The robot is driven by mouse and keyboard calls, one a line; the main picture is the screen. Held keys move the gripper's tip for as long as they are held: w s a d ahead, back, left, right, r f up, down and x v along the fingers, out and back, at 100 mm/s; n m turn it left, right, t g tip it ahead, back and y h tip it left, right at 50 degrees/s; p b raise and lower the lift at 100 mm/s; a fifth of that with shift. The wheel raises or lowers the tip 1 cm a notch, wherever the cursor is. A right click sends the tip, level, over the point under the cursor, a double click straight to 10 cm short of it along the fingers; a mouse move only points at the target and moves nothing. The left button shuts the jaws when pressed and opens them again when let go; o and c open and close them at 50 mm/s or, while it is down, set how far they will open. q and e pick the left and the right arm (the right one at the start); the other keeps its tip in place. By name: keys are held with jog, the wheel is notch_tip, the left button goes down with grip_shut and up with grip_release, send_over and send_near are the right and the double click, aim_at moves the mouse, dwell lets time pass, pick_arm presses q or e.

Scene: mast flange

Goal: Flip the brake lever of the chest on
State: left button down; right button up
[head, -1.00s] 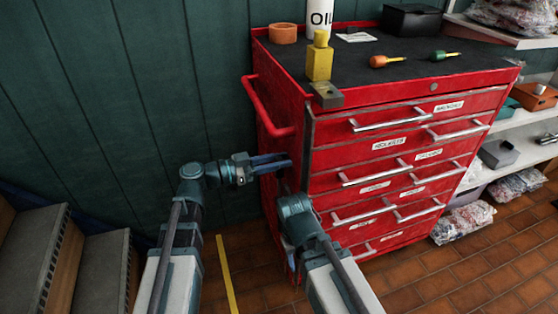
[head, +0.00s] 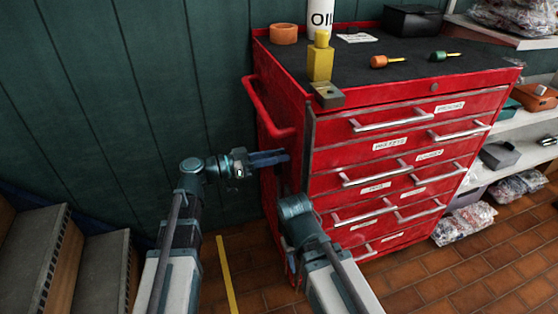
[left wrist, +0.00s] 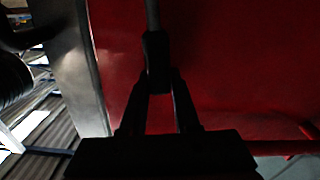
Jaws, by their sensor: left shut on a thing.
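The red tool chest (head: 385,190) stands against the green wall, with its drawers to the right and its side panel to the left. My left gripper (head: 283,156) is at the chest's left side, below the red side handle. In the left wrist view my left gripper (left wrist: 160,85) is shut on the dark grip of the brake lever (left wrist: 157,52). The lever's grey rod runs up out of that frame, in front of the red panel. In the head view the fingers hide the lever. My right wrist is just in front of the chest's near corner; its fingers cannot be made out.
The red side handle (head: 265,108) juts out above my left gripper. Steps (head: 85,265) are at left; shelves (head: 520,135) are at right.

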pick_arm(q)
jog(key=w+a+f+n+b, duration=0.3)
jog(key=w+f+n+b, duration=0.4)
jog(key=w+n, duration=0.3)
jog(key=shift+a+f, duration=0.15)
jog(key=shift+f, duration=0.15)
jog(key=shift+w, duration=0.1)
dwell(0.4)
jog(key=c, duration=0.6)
grip_release()
jog(key=shift+c, duration=0.2)
jog(key=shift+a, duration=0.1)
jog(key=v, duration=1.3)
jog(key=shift+a, duration=0.35)
